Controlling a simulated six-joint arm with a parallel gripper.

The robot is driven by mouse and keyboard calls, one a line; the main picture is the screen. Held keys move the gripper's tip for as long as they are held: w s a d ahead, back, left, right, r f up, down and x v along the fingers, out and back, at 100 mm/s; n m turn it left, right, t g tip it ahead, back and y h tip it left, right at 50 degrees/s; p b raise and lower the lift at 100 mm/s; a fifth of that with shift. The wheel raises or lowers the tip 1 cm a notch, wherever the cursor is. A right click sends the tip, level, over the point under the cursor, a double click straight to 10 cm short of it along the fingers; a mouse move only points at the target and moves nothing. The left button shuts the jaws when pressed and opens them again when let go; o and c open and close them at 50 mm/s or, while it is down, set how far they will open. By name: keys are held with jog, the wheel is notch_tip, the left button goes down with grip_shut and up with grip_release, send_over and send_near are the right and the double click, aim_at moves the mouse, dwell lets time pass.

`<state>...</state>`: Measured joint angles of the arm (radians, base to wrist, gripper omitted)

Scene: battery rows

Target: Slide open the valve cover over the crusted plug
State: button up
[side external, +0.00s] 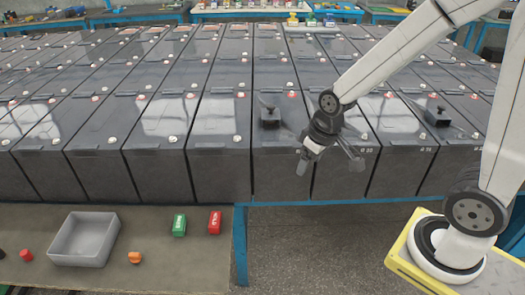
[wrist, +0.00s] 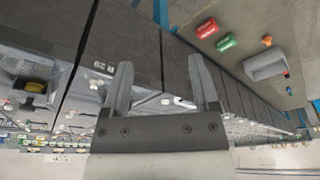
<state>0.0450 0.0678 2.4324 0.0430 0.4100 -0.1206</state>
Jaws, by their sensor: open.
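Two raised black valve covers with small knobs stand on battery tops in the side view: one (side external: 270,117) left of my gripper, one (side external: 437,113) to its right. My gripper (side external: 330,166) hangs in front of the battery row's near edge, apart from both covers. Its fingers are spread and empty. In the wrist view my gripper (wrist: 163,60) also shows open with nothing between the fingers. A dark block with a yellow patch (wrist: 33,87) sits on a battery top at the left there; I cannot tell which cover it is. I cannot make out a crusted plug.
Rows of dark batteries (side external: 218,115) fill the rack. A bench (side external: 180,270) at front left holds a grey tray (side external: 85,239), a green block (side external: 179,225), a red block (side external: 215,223) and small caps. Open floor (side external: 310,235) lies below my gripper.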

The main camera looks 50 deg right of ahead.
jog(key=w+d+r+n, duration=0.1)
jog(key=w+d+r, duration=0.15)
jog(key=w, duration=0.35)
jog(key=w+d+r+n, duration=0.1)
jog(key=w+d, duration=0.3)
jog(key=w, duration=0.3)
jog(key=n+t+y, duration=0.1)
jog(key=n+y, duration=0.1)
jog(key=n, duration=0.1)
send_near(271, 105)
jog(key=shift+s+a+f, duration=0.1)
jog(key=shift+s+f, duration=0.1)
jog(key=shift+f, duration=0.2)
jog(key=shift+f, duration=0.1)
jog(key=shift+x, duration=3.8)
jog(key=shift+w, duration=0.15)
grip_shut()
